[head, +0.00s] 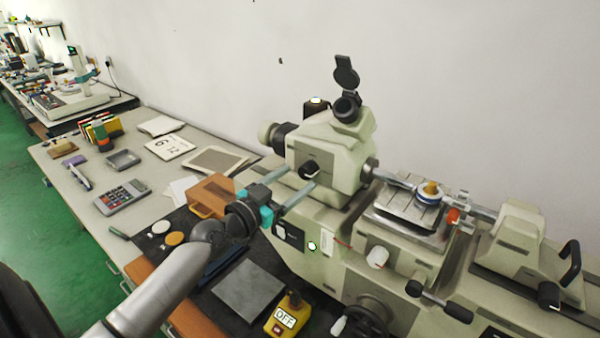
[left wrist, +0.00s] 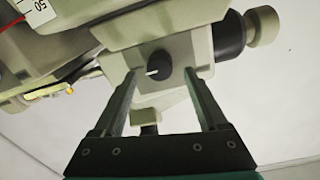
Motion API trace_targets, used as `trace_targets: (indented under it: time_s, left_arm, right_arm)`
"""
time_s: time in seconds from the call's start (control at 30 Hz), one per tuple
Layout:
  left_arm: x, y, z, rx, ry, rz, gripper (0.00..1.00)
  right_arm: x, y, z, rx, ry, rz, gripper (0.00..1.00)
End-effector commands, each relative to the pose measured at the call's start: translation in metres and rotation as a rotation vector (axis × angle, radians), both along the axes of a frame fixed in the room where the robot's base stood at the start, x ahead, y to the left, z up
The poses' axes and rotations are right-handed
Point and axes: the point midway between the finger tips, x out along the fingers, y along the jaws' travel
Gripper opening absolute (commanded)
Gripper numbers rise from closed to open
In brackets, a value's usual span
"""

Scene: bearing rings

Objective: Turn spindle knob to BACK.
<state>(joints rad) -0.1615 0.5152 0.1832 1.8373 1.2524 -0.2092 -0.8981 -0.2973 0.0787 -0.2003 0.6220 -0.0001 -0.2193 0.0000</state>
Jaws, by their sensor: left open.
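The spindle knob, a small round black knob (head: 309,170), sits on the front of the cream machine head (head: 338,157). In the left wrist view the knob (left wrist: 158,66) shows a short white pointer mark toward the picture's left; no BACK label can be read. My left gripper (head: 300,177) is open, its two grey fingers reaching toward the knob. In the left wrist view the gripper (left wrist: 161,78) has one finger either side of the knob in the picture, with clear gaps. Whether the tips reach its depth cannot be told. My right gripper is not in view.
A round stage part (head: 430,193) and a black-handled tailstock (head: 520,245) stand right of the head. A yellow OFF switch box (head: 288,314), grey plate (head: 248,291) and orange-brown box (head: 212,195) lie near my left arm. A calculator (head: 122,197) lies further left.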

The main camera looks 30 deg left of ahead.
Motion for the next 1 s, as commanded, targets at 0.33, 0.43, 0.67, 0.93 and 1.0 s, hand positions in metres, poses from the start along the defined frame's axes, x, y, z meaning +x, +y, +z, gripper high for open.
trace_targets:
  time_s: [0.33, 0.43, 0.67, 0.93, 1.0]
  left_arm:
    - [0.025, -0.003, 0.000, -0.001, 0.000, -0.001, 0.75]
    - [0.026, -0.003, 0.000, -0.001, 0.001, -0.001, 0.75]
    - [0.026, -0.003, 0.000, -0.001, 0.001, -0.001, 0.74]
    - [0.026, -0.003, 0.000, 0.000, 0.001, -0.001, 0.44]
    - [0.026, -0.003, 0.000, 0.000, 0.001, -0.001, 0.36]
  right_arm:
    - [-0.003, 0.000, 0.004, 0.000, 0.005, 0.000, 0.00]
    - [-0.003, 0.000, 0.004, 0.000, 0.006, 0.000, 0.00]
    - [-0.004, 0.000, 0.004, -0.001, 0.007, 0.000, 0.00]
    - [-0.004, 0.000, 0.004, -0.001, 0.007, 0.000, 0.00]
    - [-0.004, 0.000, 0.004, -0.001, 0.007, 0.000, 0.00]
